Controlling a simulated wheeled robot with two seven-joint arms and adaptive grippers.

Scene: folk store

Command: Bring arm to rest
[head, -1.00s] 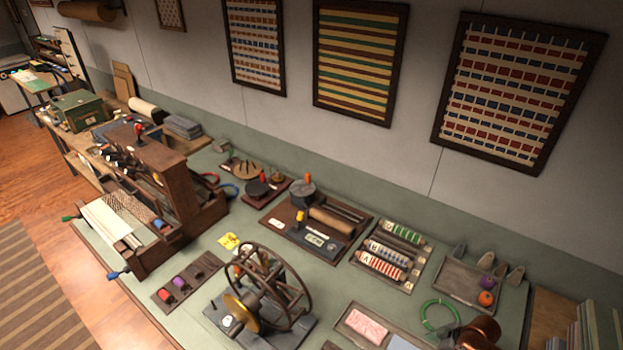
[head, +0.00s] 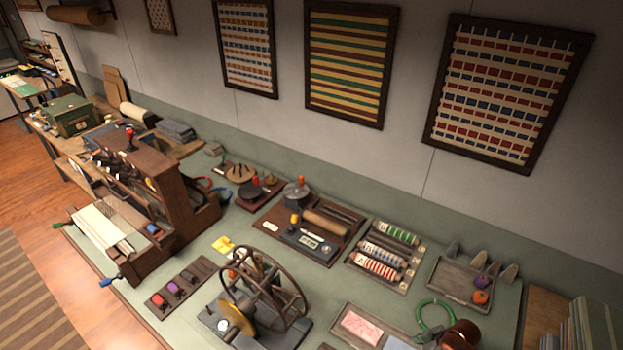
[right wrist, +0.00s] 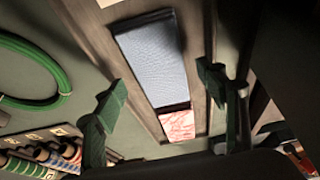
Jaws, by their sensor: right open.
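My right gripper (right wrist: 160,95) shows in the right wrist view. Its two dark green fingers are well apart, with nothing held between them. Beyond the fingers is a tray with a blue-grey patterned piece (right wrist: 152,58) and a pink-and-white piece (right wrist: 178,126). I cannot tell how far above them the gripper is.
In the right wrist view the green ring (right wrist: 66,80) lies left of the fingers.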

